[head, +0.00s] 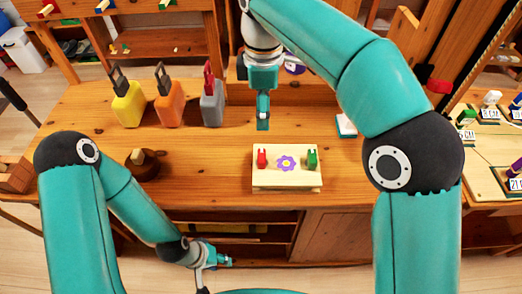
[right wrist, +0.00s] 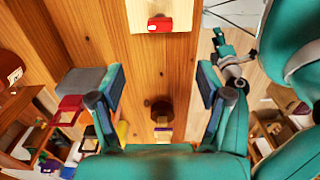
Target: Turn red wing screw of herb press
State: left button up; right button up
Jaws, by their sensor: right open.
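The herb press (head: 287,181) is a pale wooden block on the table, with a purple flower on top. Its red wing screw (head: 262,159) stands at the left end and its green one (head: 312,158) at the right end. The right wrist view shows the red screw (right wrist: 160,24) at the top edge, on the pale press (right wrist: 143,10). My right gripper (head: 263,123) points down behind the press, apart from it; its open, empty fingers show in the right wrist view (right wrist: 160,90). My left gripper (head: 222,261) is low at the table's front edge; its finger gap is unclear.
Yellow (head: 127,107), orange (head: 169,106) and grey (head: 212,106) containers stand at the back left. A dark round wooden object (head: 142,168) is at the left. A small white-topped box (head: 346,126) lies behind the press to the right. The table just left of the press is clear.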

aim_at(262, 155)
notch_tip(262, 155, down, 17)
jog(key=shift+a+f+b, duration=0.1)
jog(key=shift+b, duration=1.1)
jog(key=c, duration=1.2)
jog(key=shift+o, duration=0.2)
